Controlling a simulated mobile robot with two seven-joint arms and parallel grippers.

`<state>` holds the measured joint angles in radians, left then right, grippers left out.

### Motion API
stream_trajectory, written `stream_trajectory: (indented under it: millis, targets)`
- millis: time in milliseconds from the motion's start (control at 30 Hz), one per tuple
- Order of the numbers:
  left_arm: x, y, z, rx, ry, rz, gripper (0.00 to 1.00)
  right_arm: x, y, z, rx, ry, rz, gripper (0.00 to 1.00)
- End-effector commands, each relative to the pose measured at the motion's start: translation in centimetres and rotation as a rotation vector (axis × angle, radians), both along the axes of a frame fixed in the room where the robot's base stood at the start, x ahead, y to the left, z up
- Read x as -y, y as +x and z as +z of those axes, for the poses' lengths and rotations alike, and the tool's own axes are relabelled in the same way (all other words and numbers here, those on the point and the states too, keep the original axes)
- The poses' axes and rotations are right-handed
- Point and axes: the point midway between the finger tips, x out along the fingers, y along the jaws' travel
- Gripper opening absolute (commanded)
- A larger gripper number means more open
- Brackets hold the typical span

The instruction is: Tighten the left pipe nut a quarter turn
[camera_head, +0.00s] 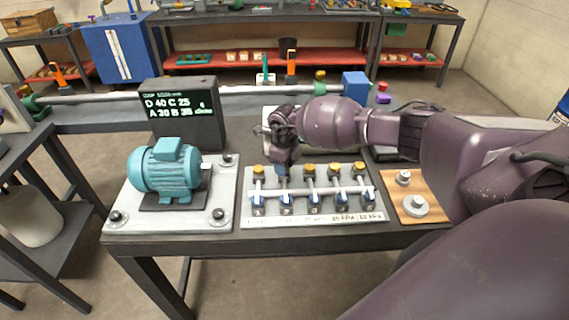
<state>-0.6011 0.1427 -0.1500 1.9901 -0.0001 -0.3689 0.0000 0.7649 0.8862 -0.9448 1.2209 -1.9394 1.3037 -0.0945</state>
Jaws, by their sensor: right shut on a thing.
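A grey pipe (110,97) runs across the bench behind the front table, with a green fitting (36,104) at its left end. I cannot make out which part is the left pipe nut. My right gripper (284,168) points down over the white valve manifold (325,213) on the front table. It is shut at the second valve position from the left, whose top it hides. Brass tops show on the other valves, such as the leftmost one (258,170). The right gripper is far from the pipe's left end. My left gripper is not in view.
A teal motor (166,168) sits on a grey bolted plate (213,214) to the left. A dark display box (197,105) stands behind it. A wooden board (429,195) with metal nuts lies right of the manifold, beside my right arm. A blue block (356,85) is at the pipe's right.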

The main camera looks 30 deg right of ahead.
Motion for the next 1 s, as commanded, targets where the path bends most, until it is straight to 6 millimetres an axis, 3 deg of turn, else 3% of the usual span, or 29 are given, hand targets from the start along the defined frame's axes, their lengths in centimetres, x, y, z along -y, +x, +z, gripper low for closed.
stream_trajectory:
  millis: [600, 1000]
  targets:
    - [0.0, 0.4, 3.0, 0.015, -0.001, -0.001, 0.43, -0.1, 0.0, 0.2, 0.000, 0.000, -0.573, 0.12]
    - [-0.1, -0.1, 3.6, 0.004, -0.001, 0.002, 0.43, -0.1, 0.0, 0.1, 0.000, 0.000, -0.812, 0.12]
